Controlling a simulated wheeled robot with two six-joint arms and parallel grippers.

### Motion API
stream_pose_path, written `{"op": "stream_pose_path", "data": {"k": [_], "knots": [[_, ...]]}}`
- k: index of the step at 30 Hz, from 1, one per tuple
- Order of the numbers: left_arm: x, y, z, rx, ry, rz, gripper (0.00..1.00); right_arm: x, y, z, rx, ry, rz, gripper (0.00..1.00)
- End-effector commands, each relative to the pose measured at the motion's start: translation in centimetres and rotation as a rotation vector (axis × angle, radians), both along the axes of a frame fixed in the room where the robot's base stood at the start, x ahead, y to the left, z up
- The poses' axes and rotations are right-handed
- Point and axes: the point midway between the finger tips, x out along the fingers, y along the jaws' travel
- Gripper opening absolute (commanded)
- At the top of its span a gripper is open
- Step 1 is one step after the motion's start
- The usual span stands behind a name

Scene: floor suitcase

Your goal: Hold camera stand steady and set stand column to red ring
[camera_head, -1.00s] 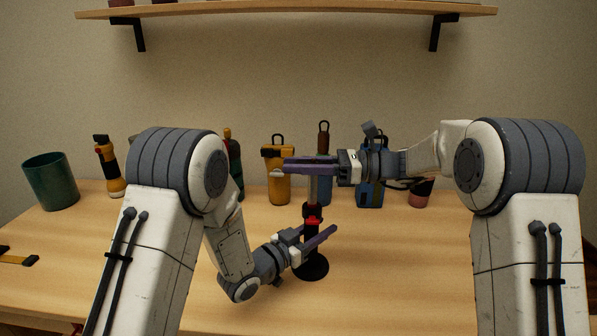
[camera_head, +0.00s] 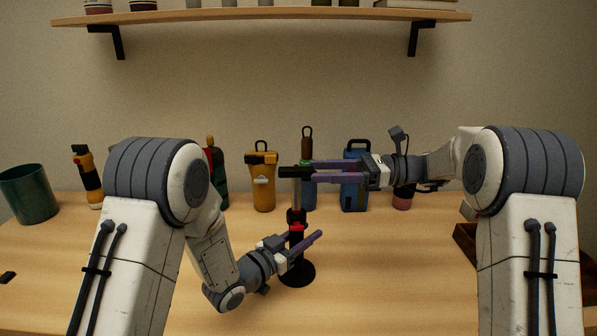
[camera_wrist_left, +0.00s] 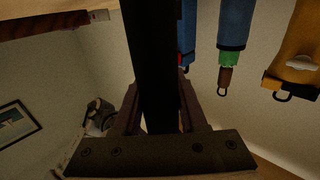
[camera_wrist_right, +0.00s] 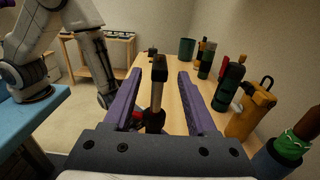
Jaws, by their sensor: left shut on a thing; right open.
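The camera stand has a round black base (camera_head: 297,276) on the table, a black lower tube, a red ring (camera_head: 298,227), a silver column (camera_head: 297,192) and a black top piece (camera_head: 288,172). It stands upright. My left gripper (camera_head: 303,240) is shut on the lower tube, just above the base; the dark tube (camera_wrist_left: 150,60) fills the space between its fingers in the left wrist view. My right gripper (camera_head: 308,172) is open at the top of the column. In the right wrist view the top piece (camera_wrist_right: 159,68) and silver column (camera_wrist_right: 156,97) show between the spread fingers, apart from both.
Behind the stand are a yellow bottle (camera_head: 263,190), a blue bottle (camera_head: 355,190) and other bottles. A green cup (camera_head: 29,195) and a yellow-black torch (camera_head: 88,180) are at the left. A shelf (camera_head: 260,17) hangs above. The table's front is mostly clear.

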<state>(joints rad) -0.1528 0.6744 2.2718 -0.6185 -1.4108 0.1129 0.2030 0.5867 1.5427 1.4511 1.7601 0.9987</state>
Motion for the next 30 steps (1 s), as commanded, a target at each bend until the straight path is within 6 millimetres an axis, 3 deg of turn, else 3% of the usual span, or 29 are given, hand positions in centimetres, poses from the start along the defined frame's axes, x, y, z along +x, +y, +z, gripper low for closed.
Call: {"op": "stream_pose_path", "data": {"k": [6, 20, 21, 23, 30], "knots": [[0.0, 0.0, -0.1, 0.001, 0.001, 0.000, 0.00, 0.1, -2.8, 0.0, 0.000, 0.001, -0.001, 0.57], [0.0, 0.0, -0.1, 0.001, 0.001, 0.000, 0.00, 0.0, -3.3, 0.0, 0.000, 0.001, 0.001, 0.57], [0.0, 0.0, -0.1, 0.001, 0.001, 0.000, 0.57, 0.0, -3.3, 0.0, 0.000, 0.001, 0.001, 0.57], [0.0, 0.0, -0.1, 0.001, 0.001, 0.000, 0.76, 0.0, -3.2, 0.0, 0.000, 0.001, 0.001, 0.57], [0.0, 0.0, 0.0, 0.000, 0.000, 0.000, 0.76, 0.1, -3.2, 0.0, 0.000, 0.001, 0.001, 0.57]]}}
